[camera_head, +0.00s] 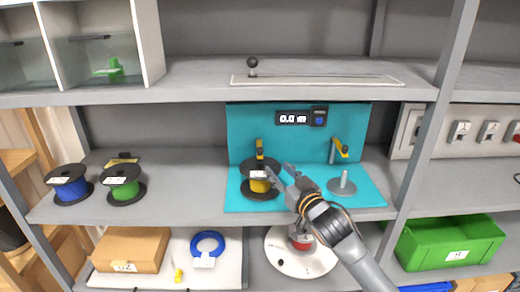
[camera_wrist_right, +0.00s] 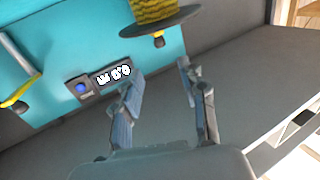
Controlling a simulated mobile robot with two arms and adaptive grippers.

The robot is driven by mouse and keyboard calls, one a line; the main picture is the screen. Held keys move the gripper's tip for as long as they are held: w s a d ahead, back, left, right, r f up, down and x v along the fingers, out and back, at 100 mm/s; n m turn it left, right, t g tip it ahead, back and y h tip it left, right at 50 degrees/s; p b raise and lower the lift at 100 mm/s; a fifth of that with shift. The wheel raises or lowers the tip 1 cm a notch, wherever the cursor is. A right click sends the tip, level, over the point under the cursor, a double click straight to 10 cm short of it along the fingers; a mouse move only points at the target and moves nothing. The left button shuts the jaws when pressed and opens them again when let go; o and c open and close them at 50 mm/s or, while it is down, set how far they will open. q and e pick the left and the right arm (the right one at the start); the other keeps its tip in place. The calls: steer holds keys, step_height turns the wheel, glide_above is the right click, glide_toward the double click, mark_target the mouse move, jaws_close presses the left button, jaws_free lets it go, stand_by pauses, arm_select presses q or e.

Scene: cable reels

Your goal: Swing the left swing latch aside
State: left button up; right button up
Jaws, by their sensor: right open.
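The left swing latch (camera_head: 259,148) shows as a yellow piece behind the yellow cable reel (camera_head: 259,186), which sits on the left of the teal station (camera_head: 240,120). A yellow tip of the latch (camera_wrist_right: 158,41) shows past the reel's dark flange in the right wrist view; the rest is hidden. The right swing latch (camera_head: 339,149) has a yellow end and stands behind an empty spindle (camera_head: 343,185). My right gripper (camera_head: 279,171) is open and empty, in front of the reel's right side as seen from the head. My left gripper is not in view.
A display (camera_head: 300,118) is on the station's back panel. A blue reel (camera_head: 70,185) and a green reel (camera_head: 122,186) stand left on the same shelf. A shelf (camera_head: 200,80) runs above, and an upright post (camera_head: 430,120) stands at right.

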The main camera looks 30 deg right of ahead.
mark_target(261, 151)
steer(key=w+p, duration=0.1)
steer(key=w, duration=0.3)
steer(key=w+d+p, duration=0.1)
steer(key=w, duration=0.4)
steer(key=w+d, duration=0.1)
steer(key=w, duration=0.3)
steer(key=shift+w+d+r+p, duration=0.15)
steer(key=shift+w+p, duration=0.1)
steer(key=shift+p, duration=0.15)
jaws_close()
